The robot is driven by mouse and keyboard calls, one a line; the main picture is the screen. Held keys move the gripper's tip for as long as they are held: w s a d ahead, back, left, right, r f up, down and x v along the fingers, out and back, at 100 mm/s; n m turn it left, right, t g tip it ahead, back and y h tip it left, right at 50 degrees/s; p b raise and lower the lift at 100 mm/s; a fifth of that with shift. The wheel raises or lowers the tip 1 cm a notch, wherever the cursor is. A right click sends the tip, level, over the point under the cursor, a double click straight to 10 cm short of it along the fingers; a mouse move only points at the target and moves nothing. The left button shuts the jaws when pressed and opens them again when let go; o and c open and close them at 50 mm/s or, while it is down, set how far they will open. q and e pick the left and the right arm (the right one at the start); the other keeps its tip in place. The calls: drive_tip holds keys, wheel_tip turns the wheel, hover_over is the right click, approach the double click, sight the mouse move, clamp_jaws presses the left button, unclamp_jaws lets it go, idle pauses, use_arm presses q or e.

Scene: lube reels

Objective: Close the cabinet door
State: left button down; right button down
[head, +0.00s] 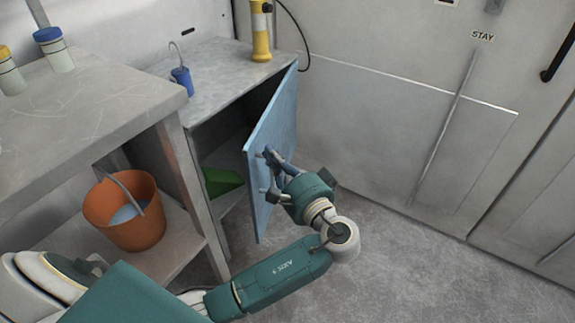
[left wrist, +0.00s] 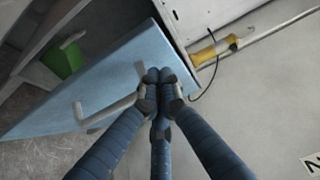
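The blue cabinet door (head: 272,125) stands open, swung out from the grey cabinet (head: 205,85). The door also shows in the left wrist view (left wrist: 120,70), with its pale bar handle (left wrist: 108,109). My left gripper (head: 272,160) is at the outer face of the door. In the left wrist view its fingertips (left wrist: 158,82) are drawn together at one end of the handle, which runs in behind them. They appear shut on it and hide that end. My right gripper is not in view.
A green object (head: 221,181) lies inside the cabinet. A blue container (head: 182,82) and a yellow cylinder (head: 261,35) stand on its top. A workbench (head: 90,100) with an orange bucket (head: 125,212) on its lower shelf is at the left. The floor at right is clear.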

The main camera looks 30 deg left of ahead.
use_arm(q)
drive_tip(key=shift+s+a, duration=0.2)
drive_tip(key=shift+a, duration=0.55)
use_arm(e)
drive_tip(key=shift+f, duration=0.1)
